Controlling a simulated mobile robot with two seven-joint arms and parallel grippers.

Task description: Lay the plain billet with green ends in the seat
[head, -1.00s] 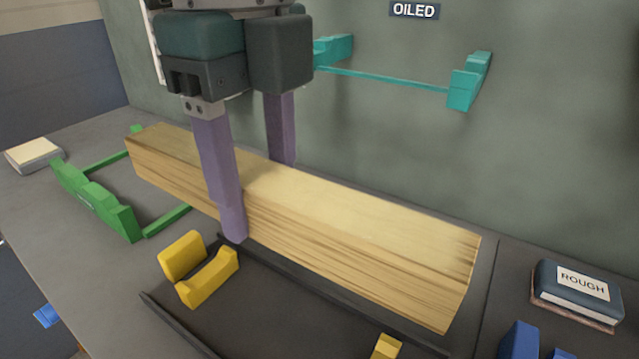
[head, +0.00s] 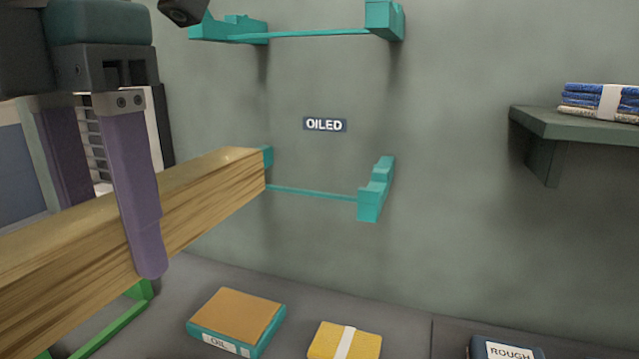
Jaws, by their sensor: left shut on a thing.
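My left gripper (head: 105,220) is shut on a long square wooden billet (head: 205,195), one purple finger in front of it, the other passing behind. The billet is held above the worktop and runs from the left edge towards the wall. I see no green on its visible right end; its left end is out of view. Teal wall brackets with a thin bar (head: 372,190) are beyond that end, below the OILED sign (head: 325,124); the end overlaps the left bracket in the picture, and contact cannot be told. A green frame (head: 140,291) shows partly below the billet.
A book marked OIL (head: 240,312), a yellow banded bundle (head: 345,342) and a book marked ROUGH (head: 505,348) lie on the worktop. Higher teal brackets (head: 385,20) are on the wall. A shelf (head: 575,125) at right holds folded blue cloths (head: 600,98).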

